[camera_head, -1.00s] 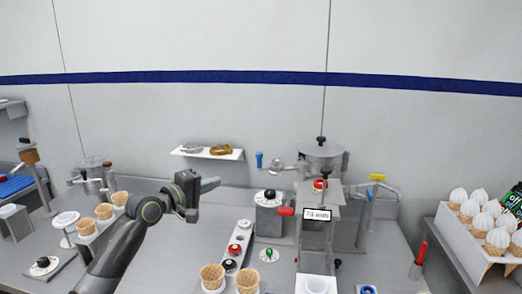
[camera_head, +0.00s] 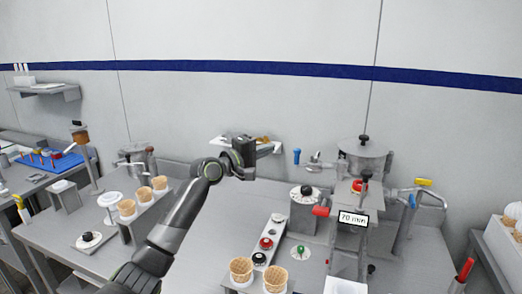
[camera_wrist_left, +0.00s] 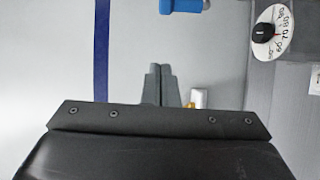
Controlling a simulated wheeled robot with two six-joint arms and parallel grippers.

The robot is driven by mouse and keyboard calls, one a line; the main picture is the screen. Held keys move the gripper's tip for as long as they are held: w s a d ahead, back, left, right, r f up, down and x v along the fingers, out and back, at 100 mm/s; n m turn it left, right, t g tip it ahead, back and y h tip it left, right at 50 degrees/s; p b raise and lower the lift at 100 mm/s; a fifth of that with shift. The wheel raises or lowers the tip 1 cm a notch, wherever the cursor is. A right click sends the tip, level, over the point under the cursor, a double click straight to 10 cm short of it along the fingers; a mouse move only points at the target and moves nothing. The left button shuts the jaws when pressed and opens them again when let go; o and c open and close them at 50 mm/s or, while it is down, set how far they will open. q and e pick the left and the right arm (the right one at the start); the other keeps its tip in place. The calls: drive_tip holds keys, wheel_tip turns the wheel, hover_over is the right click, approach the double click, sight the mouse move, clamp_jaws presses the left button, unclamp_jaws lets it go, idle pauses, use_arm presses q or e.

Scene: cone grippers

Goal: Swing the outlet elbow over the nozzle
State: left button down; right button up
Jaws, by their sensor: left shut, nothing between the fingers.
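My left gripper (camera_head: 278,148) is raised near the wall shelf, its fingers shut and empty, pointing right. It also shows in the left wrist view (camera_wrist_left: 160,84). A blue upright handle (camera_head: 297,156) stands just right of the fingertips, apart from them, beside a grey bent fitting (camera_head: 315,166) at the hopper machine (camera_head: 365,158). A grey bent pipe (camera_head: 433,194) with a yellow handle (camera_head: 424,182) is on the machine's right. I cannot tell which of these parts is the outlet elbow, and I cannot make out the nozzle. My right gripper is not in view.
A dial box (camera_head: 306,194) stands below the gripper's tip; its dial shows in the left wrist view (camera_wrist_left: 270,32). A red handle (camera_head: 321,211) juts left from the machine. Cones (camera_head: 241,268) stand in front. My arm partly hides the wall shelf (camera_head: 222,141).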

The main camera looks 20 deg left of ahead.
use_arm(q)
drive_tip(key=d+p, duration=0.1)
drive_tip(key=w+d+p, duration=0.1)
drive_tip(key=d, duration=0.1)
drive_tip(key=w+d+p, duration=0.1)
drive_tip(key=d+p, duration=0.1)
drive_tip(key=shift+w+d, duration=0.15)
drive_tip(key=shift+d, duration=0.05)
drive_tip(key=shift+f, duration=0.1)
idle(0.6)
